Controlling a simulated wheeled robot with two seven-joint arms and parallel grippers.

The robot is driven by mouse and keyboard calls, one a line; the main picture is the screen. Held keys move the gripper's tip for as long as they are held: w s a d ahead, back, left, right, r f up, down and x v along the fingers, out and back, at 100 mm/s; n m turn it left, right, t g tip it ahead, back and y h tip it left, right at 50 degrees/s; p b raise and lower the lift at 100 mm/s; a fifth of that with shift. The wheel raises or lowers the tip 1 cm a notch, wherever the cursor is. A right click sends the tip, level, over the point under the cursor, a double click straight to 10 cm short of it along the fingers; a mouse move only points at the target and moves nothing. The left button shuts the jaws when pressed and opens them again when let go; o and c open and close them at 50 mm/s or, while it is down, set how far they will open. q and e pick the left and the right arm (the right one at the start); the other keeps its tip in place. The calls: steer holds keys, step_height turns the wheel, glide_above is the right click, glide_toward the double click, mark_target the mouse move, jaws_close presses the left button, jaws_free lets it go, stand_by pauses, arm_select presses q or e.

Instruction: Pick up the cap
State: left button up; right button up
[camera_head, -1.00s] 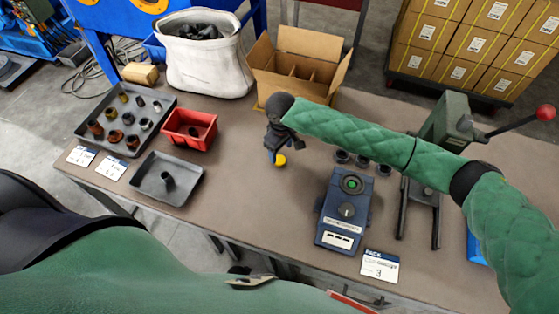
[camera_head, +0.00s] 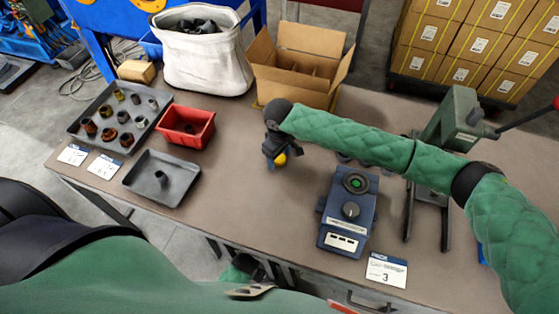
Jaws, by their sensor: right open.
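A small yellow cap (camera_head: 281,160) is on the bench in the middle, below the green right arm. My right gripper (camera_head: 273,160) points down at it, open, with its dark fingers right beside the cap. The gripper covers part of the cap, and I cannot tell whether they touch. At the bottom edge a pale metal piece and dark parts (camera_head: 250,290) show near my left arm; I cannot tell the state of that gripper.
A grey tray of several fittings (camera_head: 88,143), a red bin (camera_head: 206,143) and a smaller grey tray (camera_head: 137,187) are at left. A white bag (camera_head: 205,72) and open carton (camera_head: 262,82) stand behind. A blue device (camera_head: 330,215) and green press (camera_head: 455,120) are at right.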

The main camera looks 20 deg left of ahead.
steer(key=c, duration=1)
steer(key=shift+r, duration=0.1)
steer(key=shift+c, duration=0.2)
